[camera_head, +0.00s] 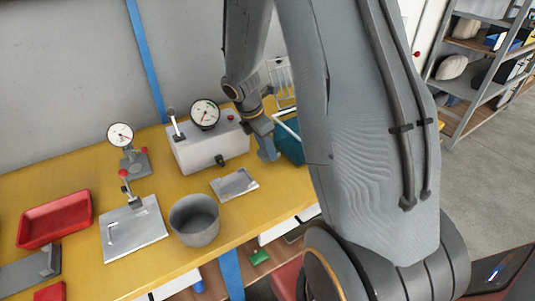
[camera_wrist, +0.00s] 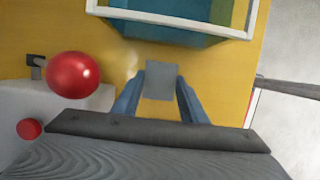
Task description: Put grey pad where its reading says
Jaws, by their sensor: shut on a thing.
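My gripper (camera_head: 268,150) is in front of the right end of the white tester box, above the yellow table. In the wrist view its blue fingers (camera_wrist: 160,88) are shut on the grey pad (camera_wrist: 160,78), a small flat rectangle. The pad is not clear in the head view. The tester box (camera_head: 208,148) carries a round dial (camera_head: 205,113) with a needle, too small to read. A teal bin (camera_head: 290,145) with a white rim stands right of my gripper, partly hidden by my arm; it shows at the top of the wrist view (camera_wrist: 180,30).
A red tray (camera_head: 55,218), a clamp plate (camera_head: 133,230), a second dial gauge (camera_head: 120,134), a grey round pot (camera_head: 194,220) and a small metal plate (camera_head: 234,185) stand on the table (camera_head: 90,185). A red ball knob (camera_wrist: 73,75) is close left in the wrist view.

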